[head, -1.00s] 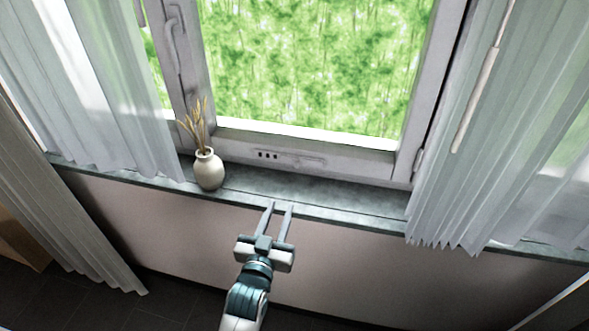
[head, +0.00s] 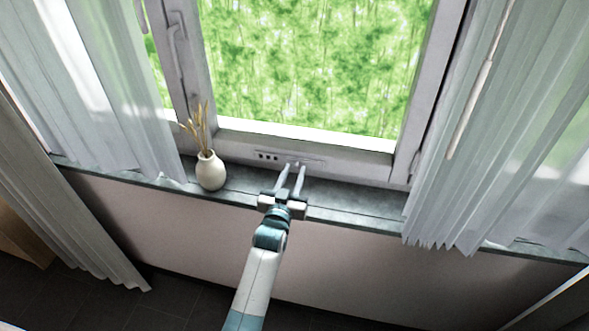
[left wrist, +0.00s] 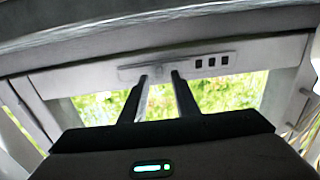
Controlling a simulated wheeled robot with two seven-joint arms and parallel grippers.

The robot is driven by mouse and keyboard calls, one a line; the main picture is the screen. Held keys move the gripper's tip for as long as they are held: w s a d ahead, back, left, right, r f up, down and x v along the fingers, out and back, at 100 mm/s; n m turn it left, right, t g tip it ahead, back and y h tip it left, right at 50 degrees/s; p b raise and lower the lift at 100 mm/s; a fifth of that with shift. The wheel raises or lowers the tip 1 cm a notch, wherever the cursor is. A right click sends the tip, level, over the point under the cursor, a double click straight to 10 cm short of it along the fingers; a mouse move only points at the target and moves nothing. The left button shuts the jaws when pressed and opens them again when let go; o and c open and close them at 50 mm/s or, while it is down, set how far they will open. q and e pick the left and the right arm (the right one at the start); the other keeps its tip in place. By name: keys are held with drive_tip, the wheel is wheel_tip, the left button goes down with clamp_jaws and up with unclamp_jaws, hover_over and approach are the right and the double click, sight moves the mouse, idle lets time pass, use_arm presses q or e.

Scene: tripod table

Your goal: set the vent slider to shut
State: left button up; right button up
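My left gripper (head: 293,167) is just in front of the strip, right of the slots. Its two fingers are apart, with a gap between them. In the left wrist view, which is upside down, the slots (left wrist: 212,62) show dark and uncovered on the right. A small slider knob (left wrist: 158,65) appears between the fingertips (left wrist: 159,76); contact cannot be made out. My right gripper is out of view.
A cream vase (head: 210,171) with dried stalks stands on the grey sill (head: 360,210), left of my gripper. Sheer curtains hang at the left (head: 110,110) and right (head: 470,190). A window handle (head: 177,45) is at upper left. The sill right of my gripper is clear.

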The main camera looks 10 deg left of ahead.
use_arm(q)
drive_tip(key=shift+w, duration=0.65)
clamp_jaws()
idle(1.1)
